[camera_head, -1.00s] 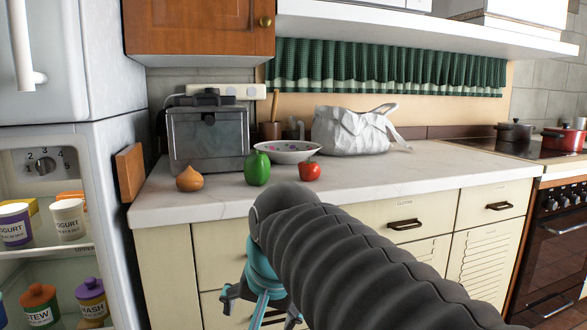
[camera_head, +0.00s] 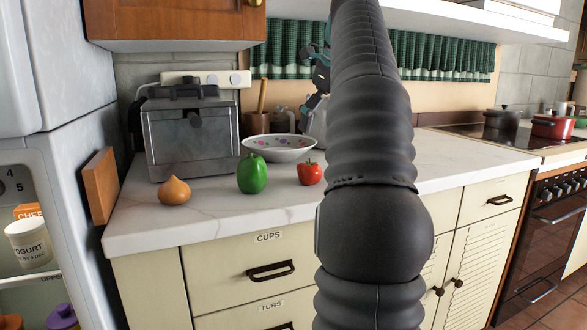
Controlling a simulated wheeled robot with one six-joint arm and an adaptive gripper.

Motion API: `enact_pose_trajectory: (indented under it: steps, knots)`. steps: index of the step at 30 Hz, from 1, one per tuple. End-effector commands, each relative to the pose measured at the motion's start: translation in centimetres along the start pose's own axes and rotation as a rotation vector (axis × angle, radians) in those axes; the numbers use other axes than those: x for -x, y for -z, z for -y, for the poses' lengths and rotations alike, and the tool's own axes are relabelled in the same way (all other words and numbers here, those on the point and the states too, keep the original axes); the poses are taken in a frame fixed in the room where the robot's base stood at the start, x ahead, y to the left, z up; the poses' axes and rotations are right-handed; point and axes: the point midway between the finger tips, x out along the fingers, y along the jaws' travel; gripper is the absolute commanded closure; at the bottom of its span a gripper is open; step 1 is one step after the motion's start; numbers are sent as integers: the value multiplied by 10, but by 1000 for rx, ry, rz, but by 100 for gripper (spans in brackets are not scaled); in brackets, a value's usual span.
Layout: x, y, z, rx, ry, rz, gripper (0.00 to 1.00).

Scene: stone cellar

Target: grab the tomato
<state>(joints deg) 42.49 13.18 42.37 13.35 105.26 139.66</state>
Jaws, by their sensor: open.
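The red tomato (camera_head: 310,173) with a green stem sits on the white marble counter (camera_head: 225,208), near its front edge. A green pepper (camera_head: 252,174) stands to its left and an onion (camera_head: 174,191) farther left. My gripper (camera_head: 314,84) is raised above and behind the tomato, in front of the curtain and apart from the tomato. It is open, though it is small and partly hidden behind my dark arm. My arm passes just right of the tomato and hides part of the counter.
A flowered bowl (camera_head: 279,148) stands behind the pepper and tomato. A metal appliance (camera_head: 190,133) is at the back left. The white bag (camera_head: 315,122) is mostly hidden by my arm. Pots (camera_head: 502,123) stand on the stove at right. A shelf (camera_head: 462,24) overhangs the counter.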

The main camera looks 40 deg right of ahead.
Motion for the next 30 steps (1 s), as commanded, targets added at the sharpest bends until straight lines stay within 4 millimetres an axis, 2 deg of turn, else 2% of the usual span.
enact_pose_trajectory:
  steps: [2, 6, 11, 19, 30]
  knots:
    - [2, 1, 6, -45, 2, 0, 12]
    - [-5, 1, 7, -67, -1, -2, 12]
    - [-24, 1, 6, -65, -1, -2, 12]
    - [-71, 2, 7, -64, 1, -2, 12]
    - [-93, 1, 8, -64, 1, -1, 12]
